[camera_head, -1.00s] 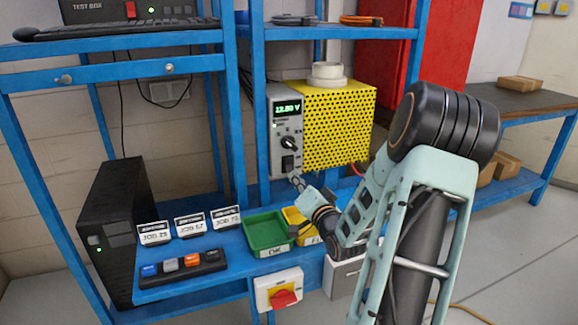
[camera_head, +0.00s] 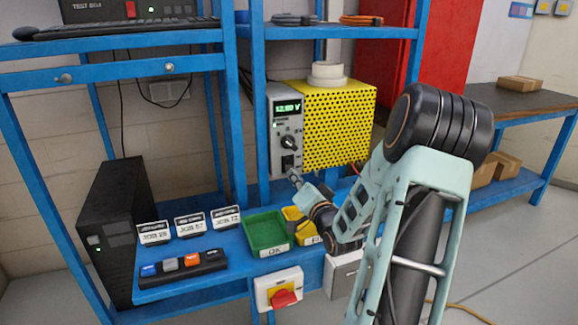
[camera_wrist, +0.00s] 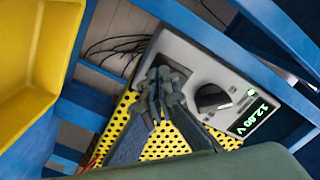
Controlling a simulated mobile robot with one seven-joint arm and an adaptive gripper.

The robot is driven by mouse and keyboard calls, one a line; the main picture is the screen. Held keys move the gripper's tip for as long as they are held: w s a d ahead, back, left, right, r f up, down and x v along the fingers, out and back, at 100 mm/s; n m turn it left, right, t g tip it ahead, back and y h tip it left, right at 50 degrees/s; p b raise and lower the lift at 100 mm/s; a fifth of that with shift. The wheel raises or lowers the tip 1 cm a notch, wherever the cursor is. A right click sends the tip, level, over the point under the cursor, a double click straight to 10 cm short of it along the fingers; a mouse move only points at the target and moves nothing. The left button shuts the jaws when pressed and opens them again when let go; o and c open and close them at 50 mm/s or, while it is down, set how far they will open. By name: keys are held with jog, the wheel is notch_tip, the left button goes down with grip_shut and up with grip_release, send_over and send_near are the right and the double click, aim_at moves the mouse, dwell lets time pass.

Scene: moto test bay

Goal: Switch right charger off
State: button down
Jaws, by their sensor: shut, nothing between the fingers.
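The charger has a grey front panel (camera_head: 273,128) and a yellow perforated housing (camera_head: 338,125). Its green display (camera_head: 288,107) is lit and reads about 12.80 V; it also shows in the wrist view (camera_wrist: 250,118). Below it are a black knob (camera_head: 288,142) and a black rocker switch (camera_head: 288,162). My gripper (camera_head: 293,175) is shut and empty, its tips just below and in front of the switch. In the wrist view the closed fingers (camera_wrist: 160,80) partly cover the switch area (camera_wrist: 194,69), beside the knob (camera_wrist: 211,97). I cannot tell whether they touch it.
A red rotary switch on a pale box (camera_head: 280,290) is on the bench front. A blue upright (camera_head: 235,120) rises left of the charger.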

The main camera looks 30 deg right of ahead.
jog(key=shift+x, duration=0.8)
jog(key=v, duration=0.9)
dwell(0.7)
jog(key=shift+a, duration=0.1)
dwell(0.3)
